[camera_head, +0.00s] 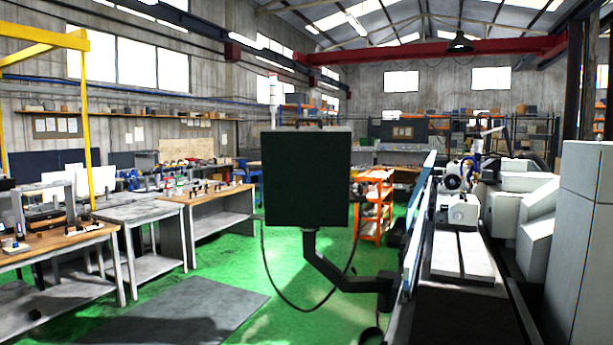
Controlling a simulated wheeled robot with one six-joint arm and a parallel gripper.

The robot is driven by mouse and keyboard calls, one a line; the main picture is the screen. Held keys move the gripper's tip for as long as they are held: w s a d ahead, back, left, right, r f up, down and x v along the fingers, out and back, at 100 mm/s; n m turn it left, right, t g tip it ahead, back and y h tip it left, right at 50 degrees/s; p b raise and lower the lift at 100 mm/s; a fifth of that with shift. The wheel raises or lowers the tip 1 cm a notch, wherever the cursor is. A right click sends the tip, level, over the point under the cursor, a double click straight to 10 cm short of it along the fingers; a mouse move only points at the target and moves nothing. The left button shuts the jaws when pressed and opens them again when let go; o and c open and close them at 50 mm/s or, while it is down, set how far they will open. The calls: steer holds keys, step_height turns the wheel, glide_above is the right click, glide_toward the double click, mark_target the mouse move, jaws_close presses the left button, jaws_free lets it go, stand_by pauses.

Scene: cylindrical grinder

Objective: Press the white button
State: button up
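No white button can be made out in the head view. A dark box-shaped panel (305,178) hangs on a bent dark arm (335,272) attached to the machine at the right. The side of the panel facing me is plain, with no buttons visible; its other side is hidden. The cylindrical grinder (462,255) stands at the right, with a white headstock-like unit (462,208) on its bed. My gripper is not in view.
A black cable (285,297) loops below the panel. Workbenches (140,213) with small items line the left. A dark mat (185,320) lies on the green floor (270,320). An orange shelf cart (375,208) stands behind the panel. Large grey cabinets (585,240) close off the right.

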jaws_close()
stand_by(1.5)
